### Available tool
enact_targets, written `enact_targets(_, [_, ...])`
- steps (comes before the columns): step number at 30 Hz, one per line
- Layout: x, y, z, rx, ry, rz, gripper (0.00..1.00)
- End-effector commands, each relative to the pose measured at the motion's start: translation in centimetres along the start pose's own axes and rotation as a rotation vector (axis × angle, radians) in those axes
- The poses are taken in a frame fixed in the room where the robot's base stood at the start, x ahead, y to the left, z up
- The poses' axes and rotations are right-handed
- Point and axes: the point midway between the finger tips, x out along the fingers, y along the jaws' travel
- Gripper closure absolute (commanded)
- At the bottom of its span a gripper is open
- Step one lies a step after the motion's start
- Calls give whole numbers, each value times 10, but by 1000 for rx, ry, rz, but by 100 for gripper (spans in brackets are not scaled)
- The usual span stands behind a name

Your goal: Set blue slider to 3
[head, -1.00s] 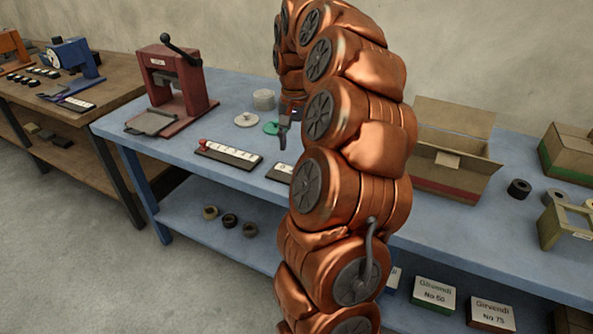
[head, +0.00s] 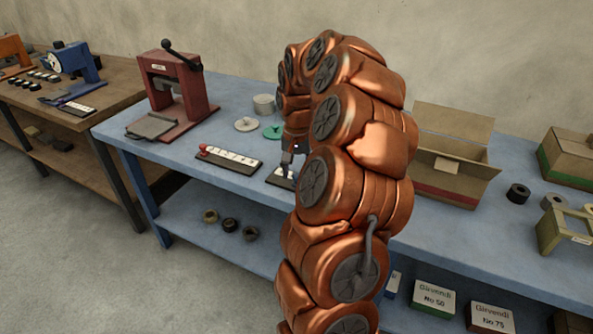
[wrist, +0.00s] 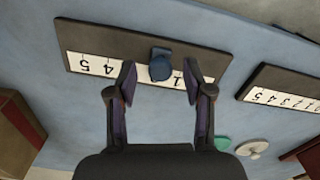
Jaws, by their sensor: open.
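The blue slider's knob (wrist: 160,63) sits on a dark board with a white number strip (wrist: 90,66) in the wrist view. The strip appears upside down, with 5 and 4 left of the knob and 1 just right of it. The marks between are hidden by the knob and a finger. My gripper (wrist: 159,80) is open, one finger on each side of the knob, with gaps visible. In the head view my gripper (head: 291,167) is over this board (head: 279,178), and my arm hides its right part and knob.
A second slider board (head: 230,160) with a red knob (head: 203,149) lies to the left. Behind are a green disc (head: 272,132) and a grey disc (head: 246,124). A red press (head: 178,95) stands back left, an open carton (head: 445,170) to the right.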

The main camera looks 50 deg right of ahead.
Motion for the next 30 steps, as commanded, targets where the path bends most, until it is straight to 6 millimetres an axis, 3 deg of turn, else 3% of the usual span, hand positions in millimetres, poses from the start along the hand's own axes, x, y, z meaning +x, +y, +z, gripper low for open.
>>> enact_targets(3, [0,0,0,0,0,0,49])
enact_targets(18, [0,0,0,0,-1,0,100])
enact_targets(30, [0,0,0,0,-1,0,100])
